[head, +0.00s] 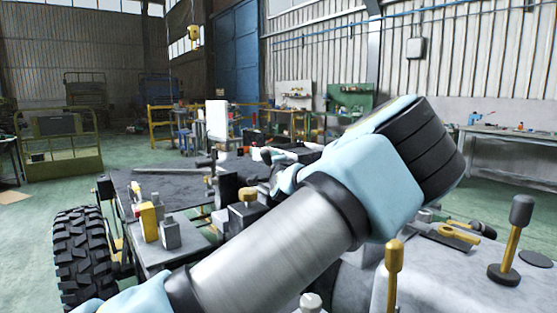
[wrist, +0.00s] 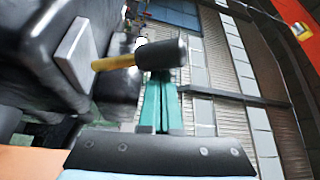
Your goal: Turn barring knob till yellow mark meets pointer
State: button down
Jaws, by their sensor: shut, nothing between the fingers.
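In the wrist view my gripper (wrist: 163,85) shows as two green fingers lying side by side, shut and empty. Just beyond their tips is a black cylindrical knob (wrist: 162,54) on a yellow shaft, which rises from a grey plate (wrist: 76,55). The knob looks close to the fingertips; I cannot tell whether they touch. I cannot tell whether this is the barring knob. No yellow mark or pointer can be made out. In the head view my own arm covers the middle, and my fingers cannot be made out there.
A yellow block (head: 149,218) stands at left, above a black tyre (head: 84,250).

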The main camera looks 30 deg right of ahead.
aim_at(247, 196)
jog(key=k+j, duration=0.15)
jog(key=k, duration=0.3)
jog(key=k+j, duration=0.15)
jog(key=k, duration=0.25)
